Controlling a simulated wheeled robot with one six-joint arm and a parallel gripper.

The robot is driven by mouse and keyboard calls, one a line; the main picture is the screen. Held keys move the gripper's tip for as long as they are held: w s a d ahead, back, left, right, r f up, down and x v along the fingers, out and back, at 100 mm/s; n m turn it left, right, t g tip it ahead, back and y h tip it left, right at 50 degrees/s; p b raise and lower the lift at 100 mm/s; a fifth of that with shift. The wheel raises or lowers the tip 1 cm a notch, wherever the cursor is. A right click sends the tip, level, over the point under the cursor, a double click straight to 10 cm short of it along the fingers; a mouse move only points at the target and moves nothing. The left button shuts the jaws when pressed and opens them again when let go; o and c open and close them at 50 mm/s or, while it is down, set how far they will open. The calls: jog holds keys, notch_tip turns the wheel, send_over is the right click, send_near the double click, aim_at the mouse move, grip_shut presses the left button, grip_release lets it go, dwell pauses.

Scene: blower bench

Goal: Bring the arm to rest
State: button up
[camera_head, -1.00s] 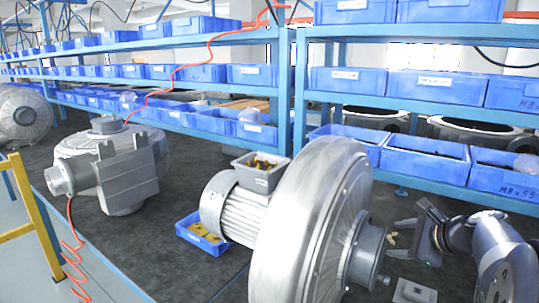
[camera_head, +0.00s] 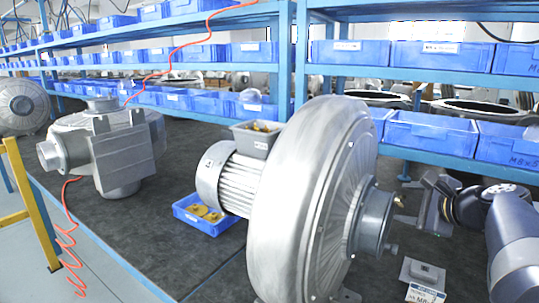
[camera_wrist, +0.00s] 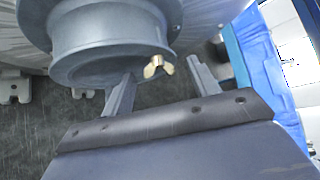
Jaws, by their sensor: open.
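My gripper (camera_head: 408,204) is at the right of the head view, beside the round port of the large silver blower (camera_head: 310,200). In the wrist view my gripper (camera_wrist: 162,85) has its two fingers spread apart, with nothing held between them. A brass wing-shaped piece (camera_wrist: 158,67) shows at the rim of the blower's grey port (camera_wrist: 110,45), just beyond the gap between the fingers. Whether a finger touches the port cannot be told. My arm comes in from the right edge of the head view.
Blue bins (camera_head: 430,132) line the shelves close behind. Another blower (camera_head: 120,150) stands left.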

jog(key=shift+s+f+n+t+b, duration=0.1)
jog(key=shift+f+n+t+b, duration=0.4)
jog(key=shift+b, duration=2.05)
jog(key=v, duration=1.1)
jog(key=shift+a+r+p, duration=0.15)
jog(key=shift+r+p, duration=0.1)
jog(key=shift+p, duration=0.15)
